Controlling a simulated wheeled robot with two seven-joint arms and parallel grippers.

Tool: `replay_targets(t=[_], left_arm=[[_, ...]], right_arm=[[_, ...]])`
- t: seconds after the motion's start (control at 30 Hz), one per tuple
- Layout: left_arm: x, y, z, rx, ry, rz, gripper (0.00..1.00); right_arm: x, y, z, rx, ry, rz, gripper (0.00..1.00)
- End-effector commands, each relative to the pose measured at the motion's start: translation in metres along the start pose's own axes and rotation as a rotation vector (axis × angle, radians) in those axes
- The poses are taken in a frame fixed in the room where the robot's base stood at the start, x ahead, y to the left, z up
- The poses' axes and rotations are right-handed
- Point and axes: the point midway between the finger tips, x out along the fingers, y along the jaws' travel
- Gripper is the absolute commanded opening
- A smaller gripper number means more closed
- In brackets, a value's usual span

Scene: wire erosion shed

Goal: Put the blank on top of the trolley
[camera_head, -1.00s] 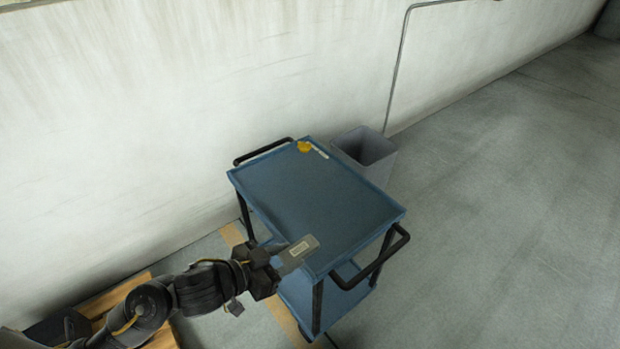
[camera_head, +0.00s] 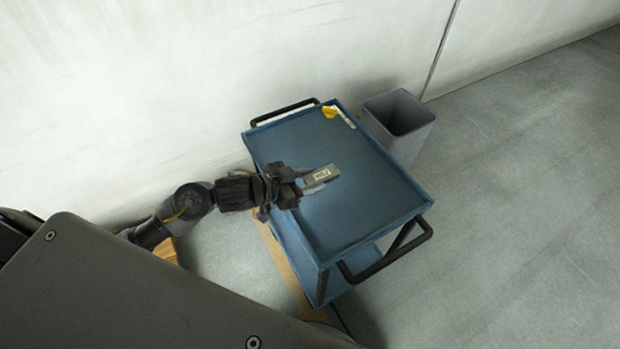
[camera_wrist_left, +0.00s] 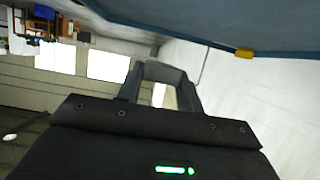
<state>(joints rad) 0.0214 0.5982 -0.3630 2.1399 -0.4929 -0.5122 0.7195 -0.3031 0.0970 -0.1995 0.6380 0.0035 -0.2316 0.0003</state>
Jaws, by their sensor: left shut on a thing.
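The blank (camera_head: 322,178) is a small grey block with a pale label. My left gripper (camera_head: 299,184) is shut on its near end, and the blank sticks out to the right. In the head view both are over the left-middle part of the blue trolley's top (camera_head: 365,205); I cannot tell whether the blank touches it. In the left wrist view the gripper fingers (camera_wrist_left: 160,90) point away from the camera, and the trolley (camera_wrist_left: 190,22) shows along the upper edge. My right gripper is not in view.
A yellow item (camera_head: 329,112) with a pale strip beside it lies at the trolley top's far corner. Black handles (camera_head: 390,262) stick out at the trolley's ends. A grey bin (camera_head: 398,122) stands behind it near the wall. Most of the trolley top is bare.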

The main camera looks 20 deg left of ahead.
Motion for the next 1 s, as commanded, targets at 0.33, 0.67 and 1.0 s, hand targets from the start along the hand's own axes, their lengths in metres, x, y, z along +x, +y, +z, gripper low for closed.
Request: replay_targets(t=[0.33, 0.67, 1.0], left_arm=[[0.042, -0.047, 0.038, 0.0, 0.003, 0.001, 0.0], [0.05, -0.055, 0.046, 0.0, 0.004, 0.002, 0.0], [0.063, -0.056, 0.076, 0.002, 0.005, 0.003, 0.0]], right_arm=[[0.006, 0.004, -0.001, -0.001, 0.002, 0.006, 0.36], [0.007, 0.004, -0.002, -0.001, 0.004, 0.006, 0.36], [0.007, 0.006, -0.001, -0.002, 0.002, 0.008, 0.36]])
